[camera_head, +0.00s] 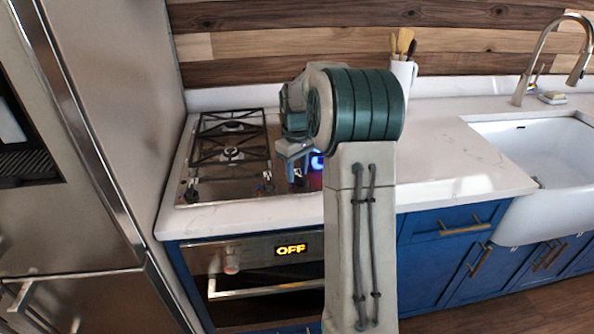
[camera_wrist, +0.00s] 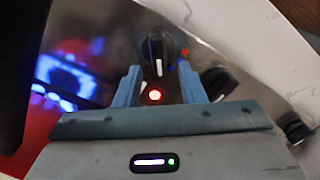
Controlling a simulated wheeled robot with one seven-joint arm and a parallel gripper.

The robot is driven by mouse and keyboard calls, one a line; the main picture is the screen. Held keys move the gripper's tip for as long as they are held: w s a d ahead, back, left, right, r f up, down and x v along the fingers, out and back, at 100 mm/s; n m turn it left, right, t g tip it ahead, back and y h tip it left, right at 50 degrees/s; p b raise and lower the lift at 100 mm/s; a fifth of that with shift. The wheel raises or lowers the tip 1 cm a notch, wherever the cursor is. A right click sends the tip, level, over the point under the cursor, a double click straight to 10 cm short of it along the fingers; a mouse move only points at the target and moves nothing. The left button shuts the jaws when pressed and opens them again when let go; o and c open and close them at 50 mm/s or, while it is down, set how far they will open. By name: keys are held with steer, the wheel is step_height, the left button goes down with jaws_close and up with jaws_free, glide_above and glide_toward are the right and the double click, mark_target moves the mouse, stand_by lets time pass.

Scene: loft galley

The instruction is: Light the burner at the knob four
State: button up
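In the wrist view a black round knob (camera_wrist: 157,48) with a white pointer line stands on the steel cooktop, just beyond my fingertips. My gripper (camera_wrist: 160,72) is open, with one blue-grey finger on each side of the knob's near edge; I cannot tell whether either touches it. No number shows on the knob. In the head view the cooktop (camera_head: 222,192) is at the left, and my gripper (camera_head: 296,158) is over its right part.
More dark knobs (camera_wrist: 215,82) stand to the right in the wrist view. The oven (camera_head: 262,268) below reads OFF. The fridge (camera_head: 95,130) stands left; clear counter (camera_head: 460,160) lies right.

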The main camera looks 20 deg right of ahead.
step_height(320, 180, up, 13)
steer(key=shift+r, duration=0.2)
stand_by(0.6)
steer(key=s+a+f+m+t, duration=0.1)
steer(key=s+a+f, duration=0.1)
steer(key=s+a, duration=0.3)
steer(key=s+a+f+m+t, duration=0.1)
steer(key=s+a+f, duration=0.2)
steer(key=s, duration=1)
steer(key=s+a+f+m+t, duration=0.1)
steer(key=s+a+f+m, duration=0.1)
steer(key=s+a, duration=0.5)
steer(key=s+f, duration=0.1)
steer(key=s, duration=0.2)
steer(key=shift+a, duration=0.15)
steer(key=shift+w+a, duration=0.1)
